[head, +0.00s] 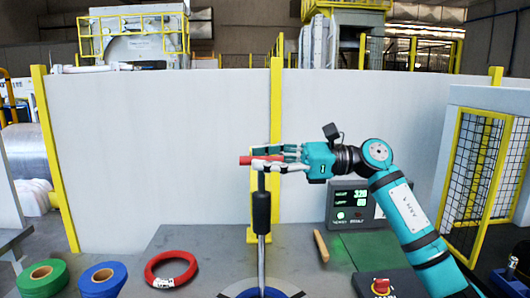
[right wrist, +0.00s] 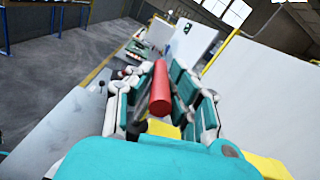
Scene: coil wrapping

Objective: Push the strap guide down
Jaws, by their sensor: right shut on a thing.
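The strap guide stands upright at the middle of the table in the head view. It has a thin metal rod (head: 262,262), a black sleeve (head: 262,212) and a short red crossbar (head: 247,160) at the top. My right gripper (head: 262,160) comes in from the right and is shut on the red crossbar, whose left end sticks out past the fingers. In the right wrist view the red crossbar (right wrist: 160,90) lies between the finger pads of the gripper (right wrist: 162,85). My left gripper is not in view.
A red ring coil (head: 172,270), a blue roll (head: 102,280) and a green roll (head: 45,277) lie at the left. A control box (head: 350,205) with a lit display and a wooden-coloured stick (head: 321,246) are at the right. A white wall (head: 160,150) stands behind.

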